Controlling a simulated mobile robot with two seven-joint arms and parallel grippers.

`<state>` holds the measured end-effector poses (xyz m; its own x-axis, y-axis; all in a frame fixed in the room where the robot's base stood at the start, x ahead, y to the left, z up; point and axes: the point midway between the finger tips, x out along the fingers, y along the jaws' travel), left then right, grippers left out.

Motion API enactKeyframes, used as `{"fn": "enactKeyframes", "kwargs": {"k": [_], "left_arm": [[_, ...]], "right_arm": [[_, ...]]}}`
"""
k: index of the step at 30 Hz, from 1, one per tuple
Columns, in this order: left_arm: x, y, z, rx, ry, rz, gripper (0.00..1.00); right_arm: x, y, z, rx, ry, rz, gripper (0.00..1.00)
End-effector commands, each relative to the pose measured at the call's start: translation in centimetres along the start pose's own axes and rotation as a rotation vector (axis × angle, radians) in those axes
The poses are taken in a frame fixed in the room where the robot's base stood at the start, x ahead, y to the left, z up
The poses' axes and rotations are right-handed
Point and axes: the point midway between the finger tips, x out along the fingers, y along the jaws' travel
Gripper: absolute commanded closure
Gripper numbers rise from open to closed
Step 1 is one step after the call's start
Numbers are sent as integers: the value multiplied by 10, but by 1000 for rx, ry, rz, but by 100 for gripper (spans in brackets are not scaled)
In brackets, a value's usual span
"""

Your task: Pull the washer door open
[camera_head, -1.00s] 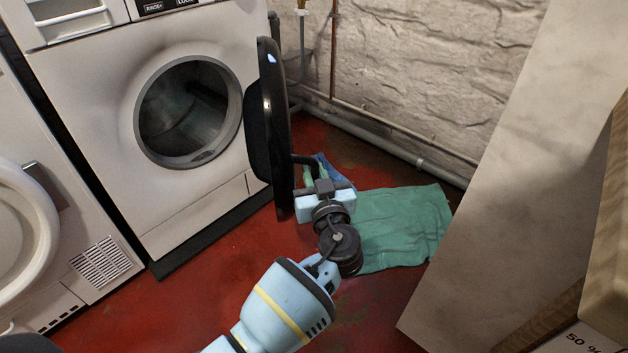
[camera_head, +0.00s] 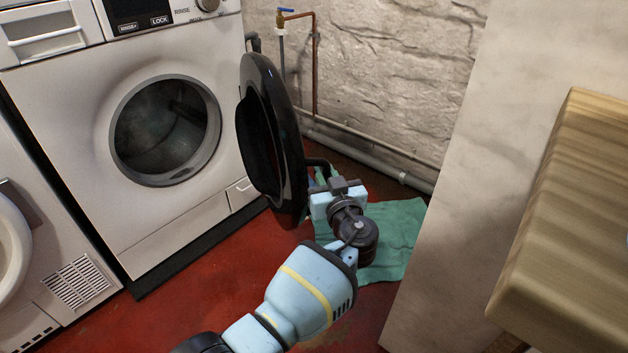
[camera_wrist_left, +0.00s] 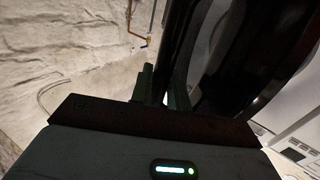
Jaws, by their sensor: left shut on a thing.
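The white washer (camera_head: 60,110) stands at the left with its round drum opening (camera_head: 165,130) uncovered. Its black round door (camera_head: 290,165) stands wide open, swung out to the right of the opening. My left gripper (camera_head: 325,182) is at the outer side of the door, shut on the door's dark handle (camera_head: 318,163). In the left wrist view the fingers (camera_wrist_left: 163,88) meet the door (camera_wrist_left: 235,60) near its edge; the grip itself is partly hidden. My right gripper is not in view.
A green cloth (camera_head: 395,235) lies on the red floor (camera_head: 225,265) behind my left wrist. A pale panel (camera_head: 440,200) and a wooden top (camera_head: 570,230) stand at the right. Pipes (camera_head: 375,165) run along the stone wall. Another white machine (camera_head: 45,260) is at the far left.

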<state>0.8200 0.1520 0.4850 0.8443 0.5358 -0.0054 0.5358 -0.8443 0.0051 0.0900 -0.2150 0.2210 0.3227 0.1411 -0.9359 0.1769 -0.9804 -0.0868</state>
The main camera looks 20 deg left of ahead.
Motion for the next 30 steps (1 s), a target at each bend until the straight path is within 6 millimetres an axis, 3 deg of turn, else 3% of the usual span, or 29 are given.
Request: {"fn": "enactKeyframes", "kwargs": {"k": [9, 22, 23, 24, 27, 30], "left_arm": [[6, 21, 2, 6, -2, -1, 100], [7, 24, -1, 6, 5, -1, 100], [7, 24, -1, 6, 5, -1, 80], [7, 24, -1, 6, 6, -1, 75], [7, 24, -2, 6, 6, -1, 64], [7, 24, -2, 5, 6, -1, 64]], "right_arm": [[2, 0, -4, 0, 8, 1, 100], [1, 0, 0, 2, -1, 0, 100], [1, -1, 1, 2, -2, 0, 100], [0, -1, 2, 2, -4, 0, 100], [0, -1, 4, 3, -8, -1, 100], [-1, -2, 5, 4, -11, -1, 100]]}}
